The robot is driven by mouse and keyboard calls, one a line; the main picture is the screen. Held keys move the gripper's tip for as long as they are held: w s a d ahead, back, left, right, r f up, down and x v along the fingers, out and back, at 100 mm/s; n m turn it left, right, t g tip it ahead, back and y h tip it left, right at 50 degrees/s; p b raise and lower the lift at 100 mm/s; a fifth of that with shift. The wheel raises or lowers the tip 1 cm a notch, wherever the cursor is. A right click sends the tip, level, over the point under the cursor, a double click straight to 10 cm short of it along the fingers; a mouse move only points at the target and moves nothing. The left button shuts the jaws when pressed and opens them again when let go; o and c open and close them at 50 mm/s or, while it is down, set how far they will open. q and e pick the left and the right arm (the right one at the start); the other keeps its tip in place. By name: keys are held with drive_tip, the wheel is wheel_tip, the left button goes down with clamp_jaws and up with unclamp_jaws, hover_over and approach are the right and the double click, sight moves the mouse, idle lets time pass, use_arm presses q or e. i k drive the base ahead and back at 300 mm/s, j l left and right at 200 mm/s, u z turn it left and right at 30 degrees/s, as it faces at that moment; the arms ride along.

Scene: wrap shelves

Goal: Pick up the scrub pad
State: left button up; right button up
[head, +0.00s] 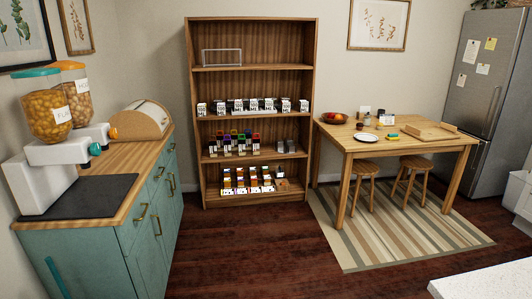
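A small yellow and green block (393,137), which looks like the scrub pad, lies on the wooden table (432,149) at the right in the head view. It is to the right of a white plate (366,137) and to the left of a wooden tray (431,130). It is too small to make out in detail. Neither of my grippers shows in the head view.
A wooden shelf unit (252,67) with several small goods stands at the back. Two stools (363,169) are tucked at the table's front, over a striped rug (390,235). A teal cabinet (85,255) lines the left. The dark floor (240,255) between is clear.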

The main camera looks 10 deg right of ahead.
sight(394, 136)
drive_tip(key=i+z, duration=0.1)
drive_tip(key=i, duration=0.4)
drive_tip(key=i+z, duration=0.15)
drive_tip(key=i, duration=0.4)
drive_tip(key=i+j+z, duration=0.1)
drive_tip(key=i, duration=0.4)
drive_tip(key=i+j+z, duration=0.1)
drive_tip(key=i, duration=0.4)
drive_tip(key=i+l+z, duration=0.15)
drive_tip(key=i+z, duration=0.45)
drive_tip(key=z, duration=0.2)
drive_tip(key=i+z, duration=0.4)
drive_tip(key=i+j+z, duration=0.2)
drive_tip(key=z, duration=0.2)
drive_tip(key=i+z, duration=0.4)
drive_tip(key=i, duration=0.55)
drive_tip(key=i+u, duration=0.35)
drive_tip(key=i+l+u, duration=0.2)
drive_tip(key=u, duration=0.15)
drive_tip(key=i+l+u, duration=0.2)
drive_tip(key=u, duration=0.2)
drive_tip(key=i+l, duration=0.05)
drive_tip(key=i, duration=0.05)
